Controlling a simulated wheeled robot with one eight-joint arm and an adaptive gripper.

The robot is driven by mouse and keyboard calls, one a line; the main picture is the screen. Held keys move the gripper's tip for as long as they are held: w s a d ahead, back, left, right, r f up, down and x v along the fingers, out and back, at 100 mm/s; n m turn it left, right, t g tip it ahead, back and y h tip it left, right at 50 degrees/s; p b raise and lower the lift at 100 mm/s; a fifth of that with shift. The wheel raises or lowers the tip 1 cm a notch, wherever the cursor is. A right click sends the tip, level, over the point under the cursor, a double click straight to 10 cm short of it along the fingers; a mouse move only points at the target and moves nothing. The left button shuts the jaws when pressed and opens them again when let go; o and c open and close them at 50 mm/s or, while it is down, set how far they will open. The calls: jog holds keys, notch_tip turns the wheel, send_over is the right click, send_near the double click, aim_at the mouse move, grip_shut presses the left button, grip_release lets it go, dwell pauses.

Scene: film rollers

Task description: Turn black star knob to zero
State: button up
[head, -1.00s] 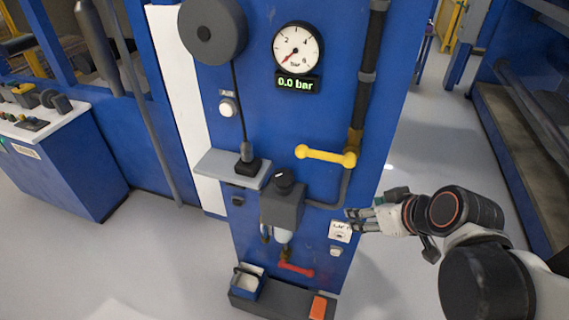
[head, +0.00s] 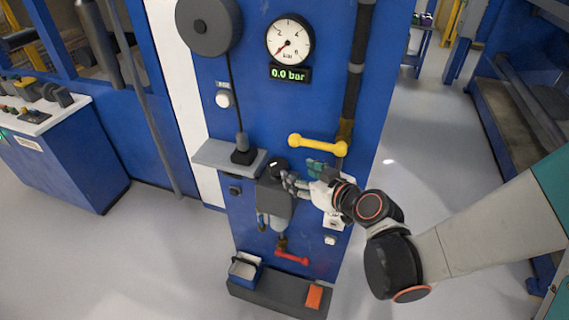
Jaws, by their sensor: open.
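The black knob (head: 278,165) sits on top of the dark grey regulator body (head: 272,202) on the blue panel. It carries a small white mark. My gripper (head: 290,182) is open, with its fingers just right of and slightly below the knob. I cannot tell whether a finger touches the knob or the body. The round dial gauge (head: 289,40) has a red needle pointing to the lower left. The display (head: 290,73) under it reads 0.0 bar.
A yellow lever (head: 318,144) is above my gripper on the dark pipe. A grey shelf (head: 214,155) is left of the knob. A red lever (head: 292,257) and a grey ledge (head: 275,292) with a small blue bin (head: 245,268) are below. Open floor lies right of the panel.

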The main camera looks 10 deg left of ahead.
aim_at(279, 164)
jog(key=b+x, duration=0.2)
jog(key=x, duration=0.9)
jog(key=shift+f+b, duration=0.1)
jog(key=shift+b, duration=0.25)
jog(key=c, duration=0.8)
